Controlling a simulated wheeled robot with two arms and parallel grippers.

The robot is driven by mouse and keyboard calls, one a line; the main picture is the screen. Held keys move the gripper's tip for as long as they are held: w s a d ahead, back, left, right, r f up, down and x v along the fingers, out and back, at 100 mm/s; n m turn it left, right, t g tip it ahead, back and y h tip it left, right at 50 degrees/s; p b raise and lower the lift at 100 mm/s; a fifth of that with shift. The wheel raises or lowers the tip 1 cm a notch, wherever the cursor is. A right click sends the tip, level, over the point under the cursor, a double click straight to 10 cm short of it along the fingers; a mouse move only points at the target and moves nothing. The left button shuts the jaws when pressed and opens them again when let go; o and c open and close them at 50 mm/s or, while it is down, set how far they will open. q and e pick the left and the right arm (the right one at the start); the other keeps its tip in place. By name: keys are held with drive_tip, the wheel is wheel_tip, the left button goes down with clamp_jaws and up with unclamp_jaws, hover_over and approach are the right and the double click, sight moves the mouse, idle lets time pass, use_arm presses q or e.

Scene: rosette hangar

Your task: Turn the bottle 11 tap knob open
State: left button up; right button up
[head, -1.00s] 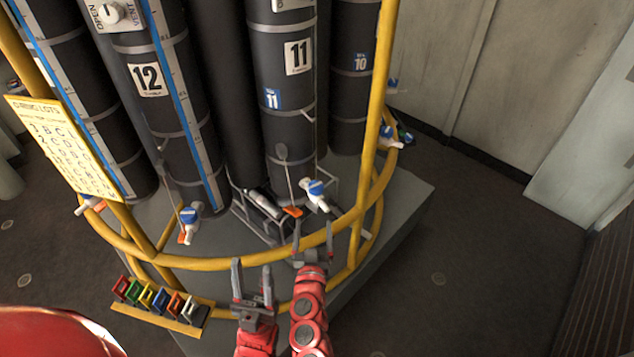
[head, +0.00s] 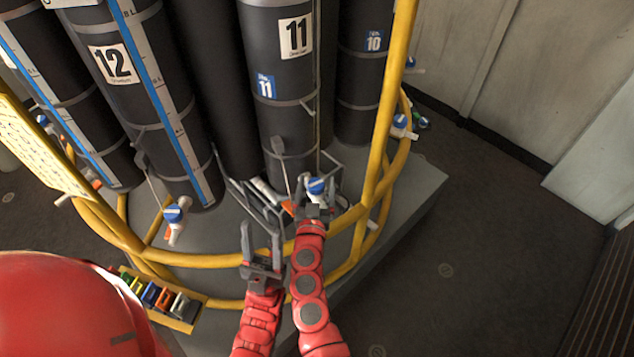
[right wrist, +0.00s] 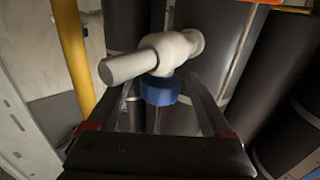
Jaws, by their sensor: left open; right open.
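Bottle 11 (head: 284,135) is a tall dark cylinder with a white number 11 label and a small blue 11 tag. Its tap has a blue knob (head: 316,186) near the bottle's foot. My right gripper (head: 315,205) is open at this tap. In the right wrist view the white tap body (right wrist: 165,55) lies across the top, and the blue knob (right wrist: 160,91) sits between the two open fingers. Contact with the fingers cannot be told. My left gripper (head: 261,232) is open and empty, left of the right one, near the yellow rail.
A yellow rail (head: 190,262) curves around the bottles, with an upright post (head: 388,110) right of the tap. Bottle 12 (head: 125,95) and its blue-knobbed tap (head: 173,215) stand left. Bottle 10 (head: 362,85) stands right. A yellow rack (head: 180,321) of coloured pieces is at lower left.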

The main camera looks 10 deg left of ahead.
drive_tip(key=shift+c, duration=0.4)
clamp_jaws()
